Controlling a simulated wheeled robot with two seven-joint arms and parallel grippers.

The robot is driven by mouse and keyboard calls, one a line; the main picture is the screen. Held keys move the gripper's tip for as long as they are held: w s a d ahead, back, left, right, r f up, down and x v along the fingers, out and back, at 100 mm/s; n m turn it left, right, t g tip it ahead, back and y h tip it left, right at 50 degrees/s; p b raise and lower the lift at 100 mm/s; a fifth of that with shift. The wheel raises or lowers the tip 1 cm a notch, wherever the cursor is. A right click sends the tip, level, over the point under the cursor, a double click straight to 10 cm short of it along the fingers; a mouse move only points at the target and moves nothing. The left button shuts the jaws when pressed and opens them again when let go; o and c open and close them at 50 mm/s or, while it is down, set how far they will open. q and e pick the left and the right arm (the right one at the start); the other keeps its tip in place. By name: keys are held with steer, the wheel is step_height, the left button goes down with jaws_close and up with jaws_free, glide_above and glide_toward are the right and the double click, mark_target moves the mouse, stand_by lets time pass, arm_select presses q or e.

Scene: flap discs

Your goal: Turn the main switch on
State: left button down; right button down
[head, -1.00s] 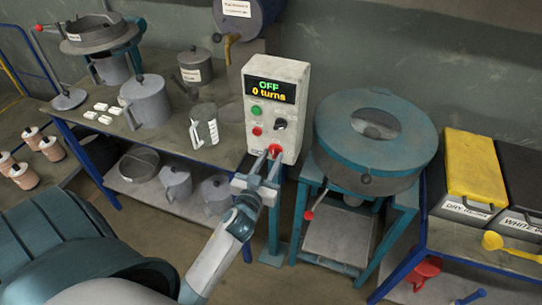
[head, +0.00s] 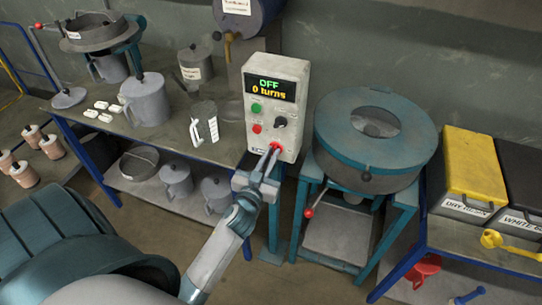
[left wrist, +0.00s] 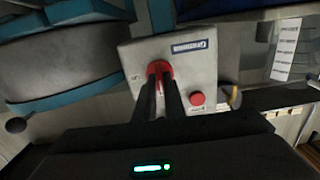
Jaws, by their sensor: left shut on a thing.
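The control box (head: 277,85) is a pale grey upright panel with a lit display reading "OFF" and "0 turns". It has a green button (head: 256,107), a red button (head: 257,128) and a dark knob (head: 281,122). A red main switch (head: 276,147) sits low on its face. My left gripper (head: 271,158) reaches it from below, its two fingers shut on the red switch. In the left wrist view the fingers meet the red switch (left wrist: 159,69), partly covering it; a separate red button (left wrist: 197,98) shows beside it. My right gripper is not in view.
A teal-rimmed round machine (head: 338,142) stands close to the right of the box. A bench (head: 215,150) to the left holds a grey jug (head: 146,100) and a clear measuring beaker (head: 203,122). A yellow-lidded bin (head: 474,165) stands at the far right.

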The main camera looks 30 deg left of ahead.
arm_select(q)
steer(key=m, duration=1.1)
steer(key=m+p, duration=0.1)
steer(key=m, duration=0.5)
steer(key=shift+d+f, duration=0.2)
steer(key=shift+d, duration=0.05)
steer(key=shift+m, duration=0.4)
steer(key=c, duration=1.8)
jaws_free()
steer(key=shift+w, duration=0.1)
steer(key=shift+c, duration=0.2)
